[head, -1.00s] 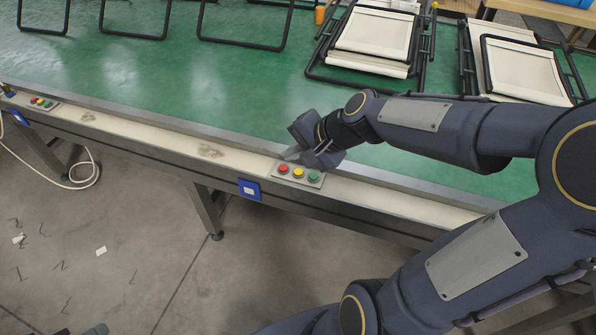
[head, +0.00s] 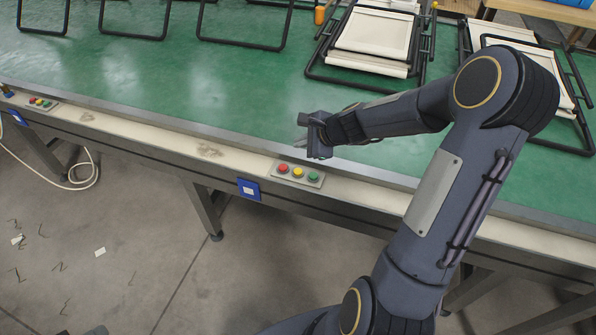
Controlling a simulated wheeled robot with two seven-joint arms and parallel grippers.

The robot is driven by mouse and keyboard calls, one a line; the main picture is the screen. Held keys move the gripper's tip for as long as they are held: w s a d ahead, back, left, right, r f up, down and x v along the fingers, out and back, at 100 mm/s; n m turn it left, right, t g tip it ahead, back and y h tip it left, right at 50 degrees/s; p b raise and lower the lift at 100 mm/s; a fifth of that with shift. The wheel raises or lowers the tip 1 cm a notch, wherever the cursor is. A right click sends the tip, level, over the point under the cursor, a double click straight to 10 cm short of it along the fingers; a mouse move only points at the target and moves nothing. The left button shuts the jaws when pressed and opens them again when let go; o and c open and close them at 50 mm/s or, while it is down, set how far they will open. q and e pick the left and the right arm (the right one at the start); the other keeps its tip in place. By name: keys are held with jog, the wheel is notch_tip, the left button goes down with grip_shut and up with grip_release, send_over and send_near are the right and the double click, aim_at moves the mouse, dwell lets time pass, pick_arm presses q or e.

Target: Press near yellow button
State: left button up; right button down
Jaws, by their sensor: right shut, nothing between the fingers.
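The near button panel is a grey plate (head: 303,184) on the cream front rail of the green table. It carries a red button (head: 283,168), a yellow button (head: 298,173) in the middle and a green button (head: 314,177). All three show uncovered. My right gripper (head: 301,143) is shut and empty. In the picture it is just above the panel, over the table's edge, apart from the buttons. Its fingers point left. My left gripper is not in view.
A second panel (head: 41,103) with coloured buttons is at the far left of the rail. A blue box (head: 249,189) hangs on the table's front. Folded loungers with cream fabric (head: 372,38) and black frames lie on the green table top (head: 150,75).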

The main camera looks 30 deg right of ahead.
jog(key=b, duration=0.6)
send_over(301, 173)
notch_tip(301, 173, down, 7)
jog(key=shift+f, duration=0.15)
jog(key=shift+f+b, duration=0.5)
jog(key=shift+b, duration=0.15)
jog(key=shift+f, duration=0.1)
dwell(0.9)
jog(key=shift+f+b, duration=0.3)
jog(key=shift+b, duration=0.2)
jog(key=shift+f+b, duration=0.45)
jog(key=shift+f, duration=0.05)
dwell(0.4)
jog(key=shift+r, duration=0.15)
jog(key=shift+d+r+p, duration=0.1)
jog(key=shift+r+p, duration=0.65)
